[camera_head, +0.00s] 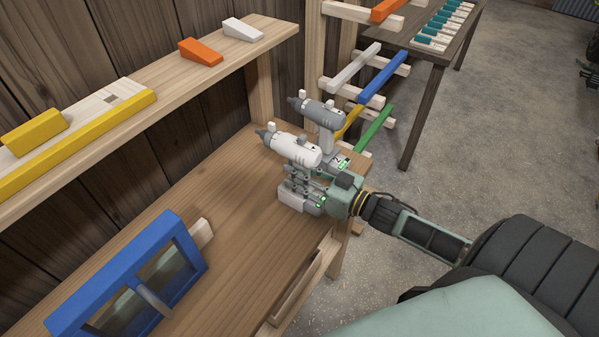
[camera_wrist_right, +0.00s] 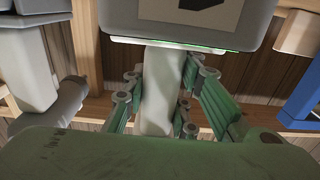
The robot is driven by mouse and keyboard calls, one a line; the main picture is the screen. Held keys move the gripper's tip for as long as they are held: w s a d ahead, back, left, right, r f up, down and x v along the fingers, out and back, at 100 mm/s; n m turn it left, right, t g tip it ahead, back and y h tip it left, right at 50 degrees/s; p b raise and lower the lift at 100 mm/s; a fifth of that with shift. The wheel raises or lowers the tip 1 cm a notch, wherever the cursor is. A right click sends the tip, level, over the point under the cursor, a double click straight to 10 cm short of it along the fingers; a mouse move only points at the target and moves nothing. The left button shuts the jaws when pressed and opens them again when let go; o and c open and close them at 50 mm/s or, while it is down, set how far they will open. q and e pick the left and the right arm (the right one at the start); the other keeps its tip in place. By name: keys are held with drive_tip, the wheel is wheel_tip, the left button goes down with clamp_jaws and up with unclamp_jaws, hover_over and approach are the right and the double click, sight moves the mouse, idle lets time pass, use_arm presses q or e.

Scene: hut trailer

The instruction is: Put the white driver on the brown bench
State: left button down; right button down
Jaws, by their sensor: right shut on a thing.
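The white driver (camera_head: 295,148) is upright over the far right end of the brown bench (camera_head: 190,200), with its nose toward the left. My right gripper (camera_head: 306,184) reaches in from the right and is shut on the driver's handle; in the right wrist view the green fingers stand on both sides of the pale handle (camera_wrist_right: 160,90). The grey base of the driver is at or just above the bench top; I cannot tell whether it touches. My left gripper is not in view.
A grey driver (camera_head: 322,111) stands close behind the white one. A blue framed box (camera_head: 190,232) occupies the bench's near left. A shelf (camera_head: 150,85) above carries yellow, orange and white blocks. Coloured bars (camera_head: 379,76) stick out beyond the bench. The middle of the bench is clear.

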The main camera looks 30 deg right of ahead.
drive_tip(key=c, duration=1.4)
unclamp_jaws()
drive_tip(key=shift+c, duration=0.2)
drive_tip(key=shift+r, duration=0.1)
drive_tip(key=shift+s+d, duration=0.1)
drive_tip(key=shift+s, duration=0.15)
drive_tip(key=b+v, duration=0.1)
drive_tip(key=v, duration=1)
drive_tip(key=shift+s+b, duration=0.3)
drive_tip(key=shift+b, duration=0.05)
drive_tip(key=shift+d, duration=0.1)
